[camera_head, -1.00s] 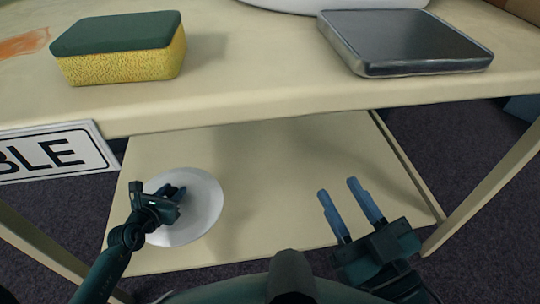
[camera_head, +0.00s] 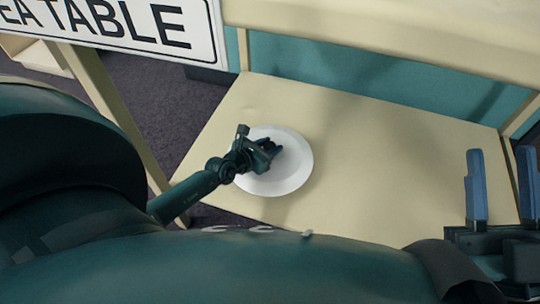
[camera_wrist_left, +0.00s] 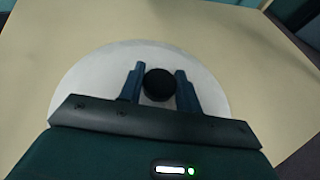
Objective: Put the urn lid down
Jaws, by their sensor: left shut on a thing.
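The urn lid (camera_head: 296,180) is a round white disc over the lower shelf (camera_head: 370,150). In the left wrist view the lid (camera_wrist_left: 85,85) has a round black knob (camera_wrist_left: 159,84) at its middle. My left gripper (camera_head: 270,150) is over the lid, and in the wrist view its fingers (camera_wrist_left: 159,88) stand on either side of the knob, shut on it. I cannot tell whether the lid touches the shelf. My right gripper (camera_head: 502,185) is at the right edge of the head view, its two fingers apart and empty.
A sign reading "EA TABLE" (camera_head: 140,25) hangs at the upper left. The table edge (camera_head: 400,35) runs above the shelf, with table legs (camera_head: 110,110) at the side. The shelf is bare to the right of the lid.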

